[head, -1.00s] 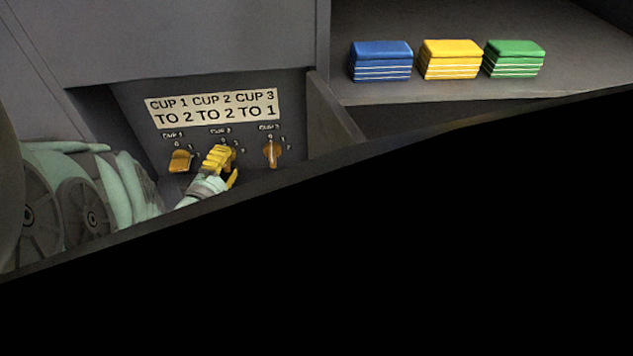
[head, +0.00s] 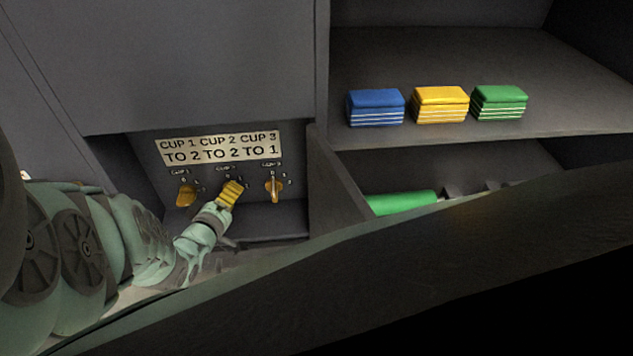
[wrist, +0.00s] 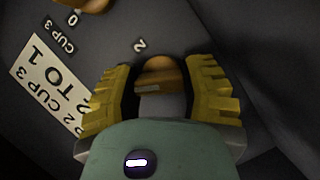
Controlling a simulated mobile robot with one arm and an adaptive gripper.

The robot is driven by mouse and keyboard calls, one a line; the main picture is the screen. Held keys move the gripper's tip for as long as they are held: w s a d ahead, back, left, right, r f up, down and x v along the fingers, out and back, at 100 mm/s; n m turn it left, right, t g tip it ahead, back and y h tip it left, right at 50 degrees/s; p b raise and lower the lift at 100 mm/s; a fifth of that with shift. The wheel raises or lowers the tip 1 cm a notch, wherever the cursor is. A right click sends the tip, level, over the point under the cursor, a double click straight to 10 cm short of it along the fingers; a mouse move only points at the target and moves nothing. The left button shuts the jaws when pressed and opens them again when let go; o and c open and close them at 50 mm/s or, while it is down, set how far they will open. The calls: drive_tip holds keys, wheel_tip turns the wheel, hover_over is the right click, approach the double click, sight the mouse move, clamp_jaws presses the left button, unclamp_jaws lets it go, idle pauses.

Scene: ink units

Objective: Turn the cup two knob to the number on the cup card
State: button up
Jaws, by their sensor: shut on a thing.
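A dark panel carries three orange knobs under the cup card (head: 220,147), a white label reading "CUP 1 CUP 2 CUP 3" over "TO 2 TO 2 TO 1". The cup one knob (head: 186,194) is at the left. The upright cup three knob (head: 274,187) is at the right. My gripper (head: 231,190), with yellow fingers, is shut on the middle knob and hides most of it in the head view. In the wrist view the cup two knob (wrist: 160,73) sits between the two fingers (wrist: 158,80). A "2" mark shows beside it; its exact pointing is unclear.
Blue (head: 375,107), yellow (head: 441,105) and green (head: 499,102) stacked items stand on the shelf at the right. A green cylinder (head: 403,202) lies in the compartment below. A divider wall (head: 335,185) stands right of the panel. A dark ledge fills the front.

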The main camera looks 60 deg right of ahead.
drive_tip(key=m+y+p, duration=0.1)
drive_tip(key=m+p, duration=0.1)
drive_tip(key=m, duration=0.1)
drive_tip(key=shift+t+y, duration=0.3)
drive_tip(key=shift+t, duration=0.1)
drive_tip(key=shift+w+r+m+p, duration=0.1)
drive_tip(key=shift+m+p, duration=0.2)
drive_tip(key=shift+m+y, duration=0.3)
drive_tip(key=shift+y, duration=0.1)
drive_tip(key=shift+s, duration=0.25)
drive_tip(key=shift+w+d+t, duration=0.1)
drive_tip(key=shift+t, duration=0.3)
drive_tip(key=shift+m+y+p, duration=0.3)
drive_tip(key=shift+m, duration=0.4)
drive_tip(key=shift+m+t+y, duration=0.4)
drive_tip(key=shift+m, duration=0.2)
drive_tip(key=shift+m+t+y+b, duration=0.4)
drive_tip(key=shift+m+t+b, duration=0.1)
drive_tip(key=shift+m+b, duration=0.25)
